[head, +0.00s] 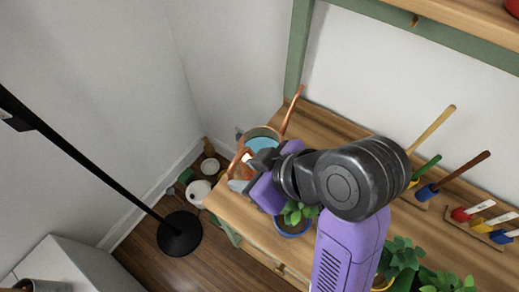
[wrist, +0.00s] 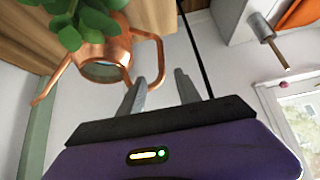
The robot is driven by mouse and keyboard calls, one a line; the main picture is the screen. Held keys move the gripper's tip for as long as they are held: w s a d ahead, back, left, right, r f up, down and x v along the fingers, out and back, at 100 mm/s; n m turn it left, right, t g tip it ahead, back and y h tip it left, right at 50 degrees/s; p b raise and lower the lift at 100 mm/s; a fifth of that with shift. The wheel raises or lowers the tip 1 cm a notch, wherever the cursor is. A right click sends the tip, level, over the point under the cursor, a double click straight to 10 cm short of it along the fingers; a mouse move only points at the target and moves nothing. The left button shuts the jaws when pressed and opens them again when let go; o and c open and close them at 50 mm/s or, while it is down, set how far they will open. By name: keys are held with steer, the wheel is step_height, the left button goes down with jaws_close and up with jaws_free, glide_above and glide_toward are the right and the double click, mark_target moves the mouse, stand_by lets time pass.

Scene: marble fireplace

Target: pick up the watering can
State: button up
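The copper watering can (head: 291,113) stands at the left end of the wooden shelf table in the head view, with its long spout to the upper right and its handle to the lower left. In the wrist view the can (wrist: 112,50) shows at the upper left, its looped handle just beyond my fingertips. My gripper (wrist: 158,76) is open, with two grey fingers apart and nothing visibly held between them. In the head view my gripper (head: 257,162) is close to the can and partly covers it. Whether a finger touches the handle I cannot tell.
A potted plant with a blue pot (head: 293,226) stands close by my gripper. A black floor lamp (head: 179,233) stands at left. Pots (head: 198,192) sit on the floor beyond the table end.

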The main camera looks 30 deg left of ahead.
mark_target(230, 175)
steer(key=x, duration=0.8)
steer(key=shift+s+d+f, duration=0.1)
steer(key=shift+s+d, duration=0.1)
jaws_close()
stand_by(1.2)
steer(key=shift+w+r, duration=0.1)
steer(key=shift+r, duration=0.15)
